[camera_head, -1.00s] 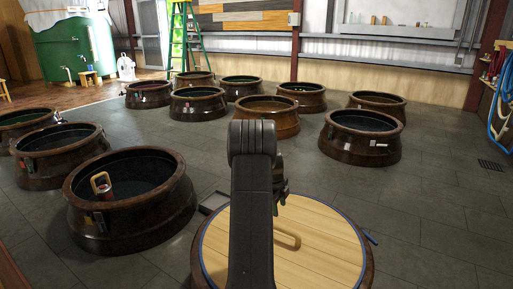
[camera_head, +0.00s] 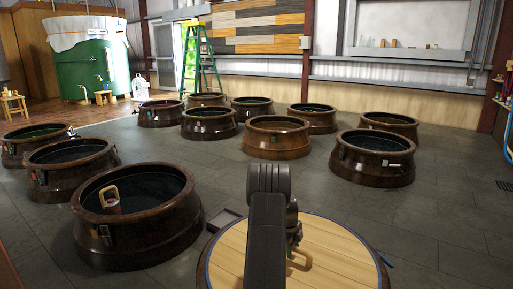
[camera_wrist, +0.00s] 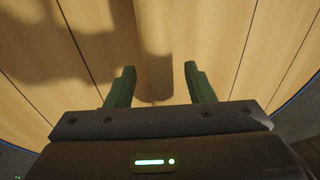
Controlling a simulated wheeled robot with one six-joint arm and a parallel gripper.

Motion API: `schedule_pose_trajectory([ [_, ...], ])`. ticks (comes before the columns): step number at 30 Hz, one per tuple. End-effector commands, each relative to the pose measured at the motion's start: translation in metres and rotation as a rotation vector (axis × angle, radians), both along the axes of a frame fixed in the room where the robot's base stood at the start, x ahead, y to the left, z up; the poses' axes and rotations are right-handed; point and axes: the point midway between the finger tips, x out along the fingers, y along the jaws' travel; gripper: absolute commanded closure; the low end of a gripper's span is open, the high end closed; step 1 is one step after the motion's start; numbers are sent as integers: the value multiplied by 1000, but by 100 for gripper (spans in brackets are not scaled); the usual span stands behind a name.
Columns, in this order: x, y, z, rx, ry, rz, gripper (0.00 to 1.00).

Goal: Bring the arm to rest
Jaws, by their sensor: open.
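My gripper (camera_wrist: 160,85) shows in the wrist view with its two green fingers apart and nothing between them. It points at the pale wooden lid below, and a shadow falls across the planks. In the head view my dark arm stands upright in front of the round wooden lid (camera_head: 335,255), which has a blue rim and a wooden handle (camera_head: 300,260). My arm hides part of the lid. The gripper's fingers are hard to make out in the head view.
Several brown sunken jars with dark contents stand on the grey floor; the near left jar (camera_head: 130,245) holds a wooden-handled item (camera_head: 109,197). A small dark tray (camera_head: 223,219) lies beside the lid. A green vat (camera_head: 90,65) and ladder (camera_head: 196,60) stand behind. Floor at right is clear.

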Motion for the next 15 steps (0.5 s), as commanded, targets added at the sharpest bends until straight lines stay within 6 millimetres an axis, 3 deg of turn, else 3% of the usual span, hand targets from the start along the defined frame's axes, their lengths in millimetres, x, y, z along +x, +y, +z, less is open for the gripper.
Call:
schedule_pose_trajectory([
  [1, 0, -1, -6, 0, 0, 0, 51],
  [15, 0, -1, 1, 0, 0, 0, 51],
])
